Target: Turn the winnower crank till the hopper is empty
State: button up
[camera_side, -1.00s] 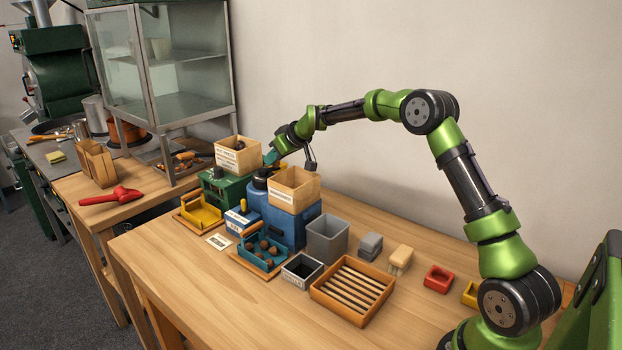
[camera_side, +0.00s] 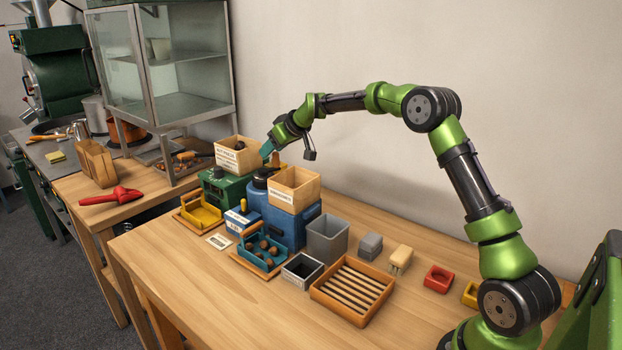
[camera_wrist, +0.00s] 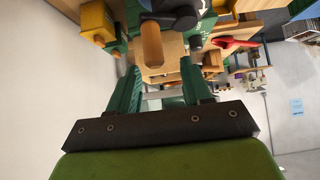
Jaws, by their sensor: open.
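A green machine (camera_side: 222,188) and a blue machine (camera_side: 285,226) stand side by side at the table's far end. A labelled wooden hopper box (camera_side: 236,160) sits over the green machine and another wooden box (camera_side: 293,190) over the blue one. In the wrist view a rounded wooden crank handle (camera_wrist: 152,44) sticks out from a dark crank part (camera_wrist: 168,18), just beyond my fingertips. My gripper (camera_wrist: 160,74) is open and empty, its teal fingers either side of that handle's line, apart from it. In the side view my gripper (camera_side: 267,149) is above and behind the machines.
In front lie a teal tray with chestnuts (camera_side: 247,262), a yellow tray (camera_side: 203,222), a grey bin (camera_side: 327,239) and a slatted wooden tray (camera_side: 318,289). A glass cabinet (camera_side: 165,75) stands behind on the left.

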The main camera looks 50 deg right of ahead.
jog(key=shift+d+r, duration=0.15)
jog(key=shift+r, duration=2.15)
jog(key=shift+c, duration=0.2)
grip_shut()
jog(key=s+a+r+m+g, duration=0.1)
jog(key=s+a+r, duration=0.3)
jog(key=s+a, duration=0.35)
jog(key=s+a+r, duration=0.4)
jog(key=s+a, duration=0.2)
jog(key=s, duration=0.3)
jog(key=s+a+f+m, duration=0.1)
jog(key=s+a+f, duration=0.1)
jog(key=s, duration=0.6)
jog(key=s+a+f+m+y, duration=0.1)
jog(key=s+a+f, duration=0.1)
jog(key=s, duration=0.6)
jog(key=s+a+f+m+g+y, duration=0.1)
jog(key=s+a+f, duration=0.1)
jog(key=s, duration=0.6)
jog(key=shift+s+a+f, duration=0.3)
jog(key=shift+f, duration=0.6)
